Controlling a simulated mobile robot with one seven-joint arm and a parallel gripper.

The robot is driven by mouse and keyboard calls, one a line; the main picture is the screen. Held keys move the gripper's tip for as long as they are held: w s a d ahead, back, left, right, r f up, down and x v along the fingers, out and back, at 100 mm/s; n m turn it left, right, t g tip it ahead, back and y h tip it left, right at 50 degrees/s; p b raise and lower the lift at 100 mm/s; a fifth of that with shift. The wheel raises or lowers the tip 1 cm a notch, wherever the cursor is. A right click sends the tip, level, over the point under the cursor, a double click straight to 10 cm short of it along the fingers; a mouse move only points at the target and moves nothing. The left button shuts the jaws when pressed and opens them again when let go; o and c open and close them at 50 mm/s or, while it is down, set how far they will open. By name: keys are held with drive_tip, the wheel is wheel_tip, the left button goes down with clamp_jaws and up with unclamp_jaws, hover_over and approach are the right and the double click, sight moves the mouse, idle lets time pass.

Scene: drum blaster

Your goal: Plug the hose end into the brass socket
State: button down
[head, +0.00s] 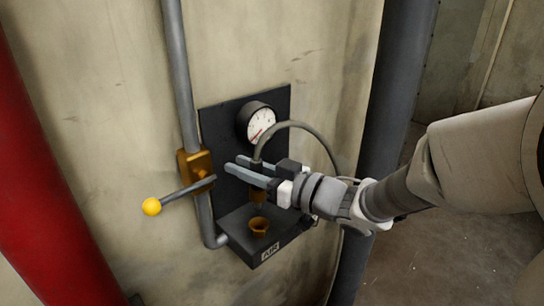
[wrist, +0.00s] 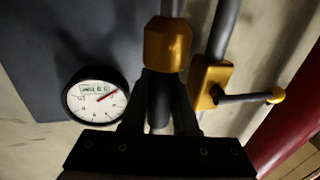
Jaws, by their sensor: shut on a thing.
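My gripper (head: 238,166) is shut on the hose end (head: 258,192), just below the gauge. The hose end hangs about upright with its brass collar below the fingers, and the grey hose (head: 295,126) arches up and over to the right. The wrist view looks upside down. There, the hose end's brass collar (wrist: 167,45) and a metal tip stick out beyond my dark fingers (wrist: 160,85). The socket is not seen in the wrist view.
A dark panel (head: 225,125) carries a round gauge (head: 257,122) and a ledge marked AIR (head: 268,251). To the left are a brass valve (head: 195,170) with a yellow-knobbed lever (head: 152,206) and a grey pipe (head: 177,70). A red pipe (head: 50,180) stands further left.

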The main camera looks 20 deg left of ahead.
drive_tip(key=shift+f+b, duration=2.3)
drive_tip(key=shift+f, duration=0.5)
drive_tip(key=shift+f+b, duration=0.65)
drive_tip(key=shift+f, duration=0.15)
drive_tip(key=c, duration=1)
unclamp_jaws()
drive_tip(key=shift+o, duration=0.2)
drive_tip(key=shift+d, duration=0.15)
drive_tip(key=p+v, duration=0.1)
drive_tip(key=v, duration=0.9)
drive_tip(key=shift+s+d, duration=0.15)
drive_tip(key=shift+d, duration=0.2)
drive_tip(key=shift+r, duration=0.1)
